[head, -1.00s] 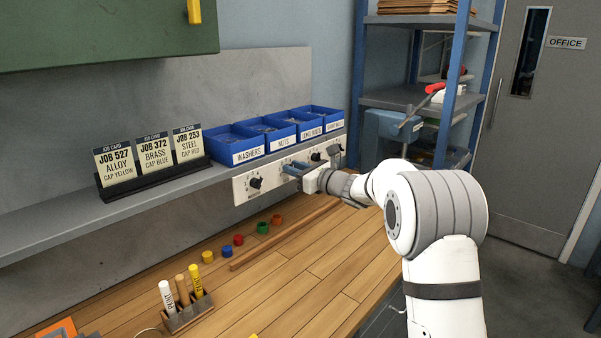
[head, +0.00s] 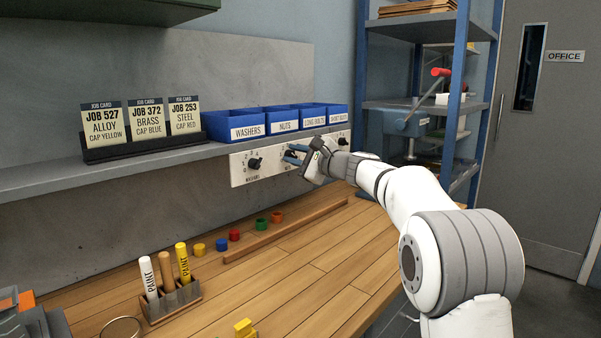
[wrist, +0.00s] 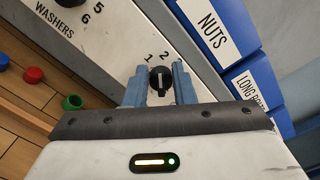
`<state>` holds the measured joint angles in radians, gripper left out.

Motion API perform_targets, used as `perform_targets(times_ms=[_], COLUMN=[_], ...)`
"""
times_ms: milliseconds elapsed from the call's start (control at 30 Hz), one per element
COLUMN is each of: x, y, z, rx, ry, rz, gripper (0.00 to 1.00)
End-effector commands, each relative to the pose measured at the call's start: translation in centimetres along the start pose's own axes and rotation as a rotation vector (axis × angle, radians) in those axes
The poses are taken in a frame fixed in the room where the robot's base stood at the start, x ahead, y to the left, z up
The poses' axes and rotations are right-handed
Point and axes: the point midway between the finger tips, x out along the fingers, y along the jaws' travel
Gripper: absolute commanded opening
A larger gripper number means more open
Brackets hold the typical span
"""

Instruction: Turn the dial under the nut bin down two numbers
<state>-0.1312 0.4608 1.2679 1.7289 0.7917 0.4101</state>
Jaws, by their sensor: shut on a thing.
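The nut bin (head: 284,121) is a blue bin labelled NUTS on the shelf, and its label also shows in the wrist view (wrist: 213,35). The black dial (wrist: 160,84) on the pale panel below it sits between the two blue fingers of my gripper (wrist: 160,88). My gripper is shut on the dial, one finger on each side.
The washers dial (head: 254,164) is to the left on the same panel, and another dial (head: 343,142) is to the right. Blue bins for washers (head: 246,130) and long bolts (head: 314,122) flank the nut bin. Coloured caps (head: 234,235) lie on the bench below.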

Motion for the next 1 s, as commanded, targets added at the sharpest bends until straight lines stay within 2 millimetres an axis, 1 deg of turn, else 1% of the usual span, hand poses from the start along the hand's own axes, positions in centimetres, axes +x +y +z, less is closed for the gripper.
perform_targets(times_ms=[33, 300, 500, 700, 1000], x=[0.11, 0.09, 0.08, 0.06, 0.03], y=[0.61, 0.65, 0.55, 0.44, 0.28], z=[-0.23, -0.18, -0.11, -0.05, 0.02], rx=[-0.047, -0.263, -0.374, -0.437, -0.46], ry=[-0.004, -0.002, -0.001, -0.001, 0.0], rz=[-0.002, -0.003, -0.003, -0.004, -0.004], gripper=[0.01, 0.0, 0.0, 0.0, 0.0])
